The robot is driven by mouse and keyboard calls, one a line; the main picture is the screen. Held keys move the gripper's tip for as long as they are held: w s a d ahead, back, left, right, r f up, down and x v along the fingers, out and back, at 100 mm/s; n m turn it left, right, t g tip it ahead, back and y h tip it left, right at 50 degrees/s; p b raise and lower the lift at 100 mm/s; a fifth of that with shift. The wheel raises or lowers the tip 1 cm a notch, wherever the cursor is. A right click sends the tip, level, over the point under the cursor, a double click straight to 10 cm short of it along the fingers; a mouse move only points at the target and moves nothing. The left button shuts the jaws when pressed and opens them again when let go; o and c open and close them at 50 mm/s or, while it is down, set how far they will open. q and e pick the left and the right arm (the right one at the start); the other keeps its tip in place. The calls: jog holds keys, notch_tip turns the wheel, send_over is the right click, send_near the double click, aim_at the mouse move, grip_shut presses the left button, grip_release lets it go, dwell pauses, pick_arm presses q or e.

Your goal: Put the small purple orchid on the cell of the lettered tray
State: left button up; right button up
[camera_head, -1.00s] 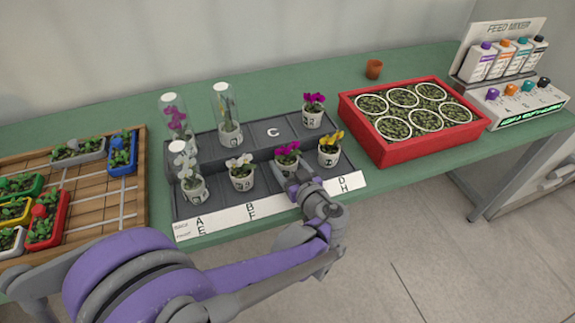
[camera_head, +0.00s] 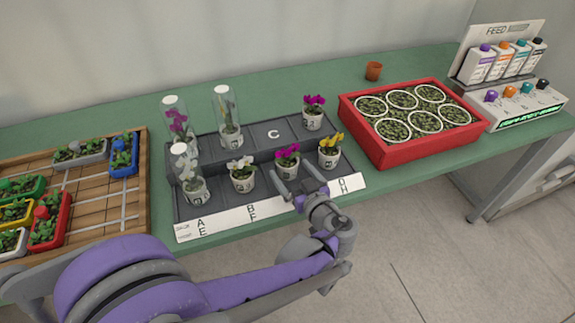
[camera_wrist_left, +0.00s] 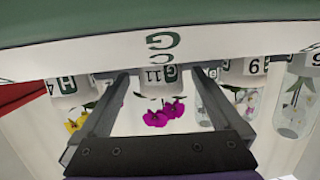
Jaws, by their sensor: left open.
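The lettered tray (camera_head: 190,212) is dark grey, with two rows of cells and a white letter strip in front. A purple orchid in a white pot (camera_head: 288,163) stands upright in the front row, at the cell marked G. In the left wrist view its pot (camera_wrist_left: 158,86) reads 11. Another purple orchid (camera_head: 313,113) stands at the back right. I cannot tell which is the small one. Cell C (camera_head: 273,134) is empty. My left gripper (camera_head: 297,174) is open just in front of the G pot, fingers to either side. My right gripper is out of view.
A yellow orchid (camera_head: 330,152) stands close right of the G pot, a white one (camera_head: 242,176) to its left. Clear covers (camera_head: 228,115) enclose several orchids at left. A red crate (camera_head: 385,151) and a wooden rack (camera_head: 105,205) flank the tray.

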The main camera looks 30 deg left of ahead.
pick_arm(q)
jog(key=p+v, duration=0.1)
jog(key=v, duration=0.7)
jog(key=shift+s+d+r, duration=0.1)
jog(key=shift+s+d, duration=0.1)
jog(key=shift+s, duration=0.05)
